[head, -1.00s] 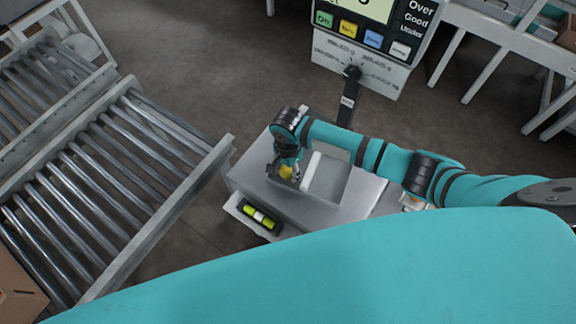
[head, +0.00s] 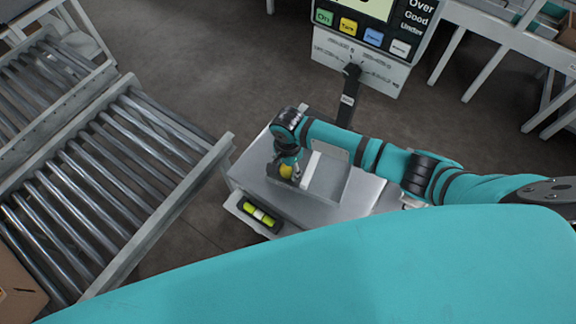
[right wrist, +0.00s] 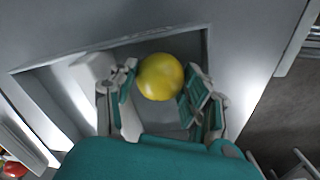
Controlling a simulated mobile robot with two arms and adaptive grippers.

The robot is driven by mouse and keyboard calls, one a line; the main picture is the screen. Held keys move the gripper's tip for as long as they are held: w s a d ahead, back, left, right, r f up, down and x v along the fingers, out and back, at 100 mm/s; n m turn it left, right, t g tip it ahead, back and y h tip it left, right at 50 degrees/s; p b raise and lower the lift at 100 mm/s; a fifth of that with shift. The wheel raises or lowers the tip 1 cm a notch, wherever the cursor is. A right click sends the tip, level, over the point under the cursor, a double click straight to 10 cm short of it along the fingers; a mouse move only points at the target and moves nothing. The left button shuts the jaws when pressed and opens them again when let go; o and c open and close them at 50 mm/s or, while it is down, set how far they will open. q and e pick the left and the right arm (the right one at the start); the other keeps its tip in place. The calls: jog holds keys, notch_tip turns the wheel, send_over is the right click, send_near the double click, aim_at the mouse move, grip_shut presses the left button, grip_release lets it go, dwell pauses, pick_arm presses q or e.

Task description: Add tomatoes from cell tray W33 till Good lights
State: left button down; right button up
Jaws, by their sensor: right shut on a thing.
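My right gripper (head: 288,176) is shut on a yellow tomato (right wrist: 160,77), which shows between its fingers in the right wrist view. In the head view it holds the tomato (head: 287,170) at the left part of the scale's grey tray (head: 342,188). I cannot tell whether the tomato touches the tray. The scale's indicator (head: 390,47) stands behind, with Over, Good and Under labels; its readout is cut off and no lamp looks clearly lit. Cell tray W33 cannot be made out. My left gripper is out of view.
A white block (head: 312,165) stands in the tray beside the gripper. A yellow-green level vial (head: 260,214) sits at the scale's front. A roller conveyor (head: 110,180) fills the left side. A red thing (right wrist: 14,168) shows at the right wrist view's lower left corner.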

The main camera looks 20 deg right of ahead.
jog(key=shift+f, duration=0.25)
jog(key=o, duration=0.9)
jog(key=c, duration=0.3)
jog(key=shift+c, duration=0.2)
notch_tip(320, 180, up, 7)
jog(key=p, duration=0.8)
jog(key=shift+r+p, duration=0.1)
jog(key=shift+p, duration=0.3)
